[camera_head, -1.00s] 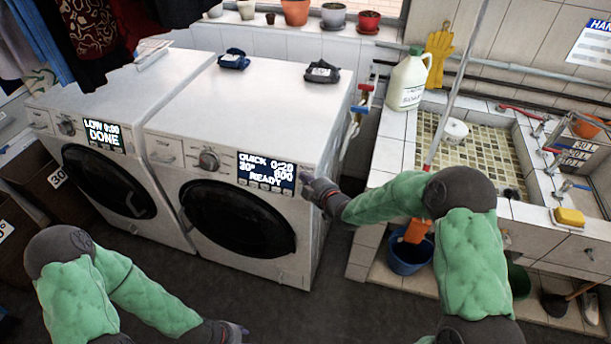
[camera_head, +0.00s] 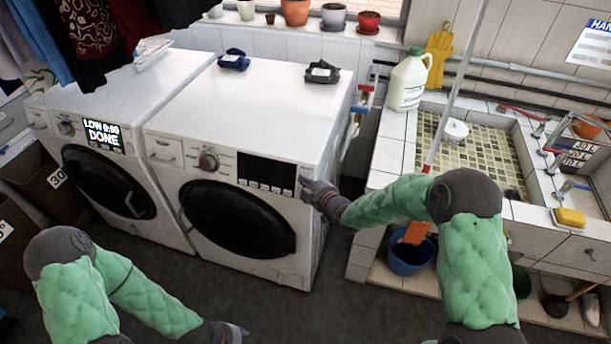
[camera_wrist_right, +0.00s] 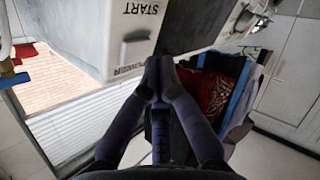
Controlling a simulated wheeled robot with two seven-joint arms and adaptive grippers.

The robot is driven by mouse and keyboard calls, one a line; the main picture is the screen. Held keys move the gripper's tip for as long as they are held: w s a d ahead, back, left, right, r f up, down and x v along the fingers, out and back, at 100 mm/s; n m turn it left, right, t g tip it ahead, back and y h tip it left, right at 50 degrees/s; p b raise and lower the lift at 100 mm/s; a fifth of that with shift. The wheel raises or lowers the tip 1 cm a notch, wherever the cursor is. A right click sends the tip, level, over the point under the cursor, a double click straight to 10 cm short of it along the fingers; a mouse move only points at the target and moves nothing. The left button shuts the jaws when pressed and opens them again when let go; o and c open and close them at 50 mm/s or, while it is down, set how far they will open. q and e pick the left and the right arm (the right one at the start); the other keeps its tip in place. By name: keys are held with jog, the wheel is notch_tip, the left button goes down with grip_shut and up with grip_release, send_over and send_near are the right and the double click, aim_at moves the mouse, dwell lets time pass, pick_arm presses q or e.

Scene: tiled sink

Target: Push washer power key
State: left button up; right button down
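The right-hand white washer (camera_head: 230,165) has a control panel with a dial and a dark display (camera_head: 267,174) that shows no text. My right gripper (camera_head: 304,184) is at the right end of that panel. In the right wrist view my right gripper (camera_wrist_right: 158,64) has its fingers shut together and empty, with the tips close beside the POWER label (camera_wrist_right: 126,72). A small raised key (camera_wrist_right: 136,42) shows between the POWER and START labels. I cannot tell whether the fingertips touch a key.
The left washer (camera_head: 100,165) has a lit display reading DONE. Dark cloth items (camera_head: 322,72) lie on the right washer's top. A tiled sink (camera_head: 480,150), a white jug (camera_head: 409,80) and a blue bucket (camera_head: 408,262) stand to the right. The floor ahead of the washers is clear.

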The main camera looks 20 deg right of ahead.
pick_arm(q)
jog(key=shift+r+p, duration=0.35)
pick_arm(e)
jog(key=s+a, duration=0.1)
jog(key=s+a+r, duration=0.1)
jog(key=s, duration=0.1)
jog(key=s+a+r, duration=0.1)
jog(key=shift+s, duration=0.2)
pick_arm(q)
jog(key=shift+c, duration=0.3)
dwell(0.9)
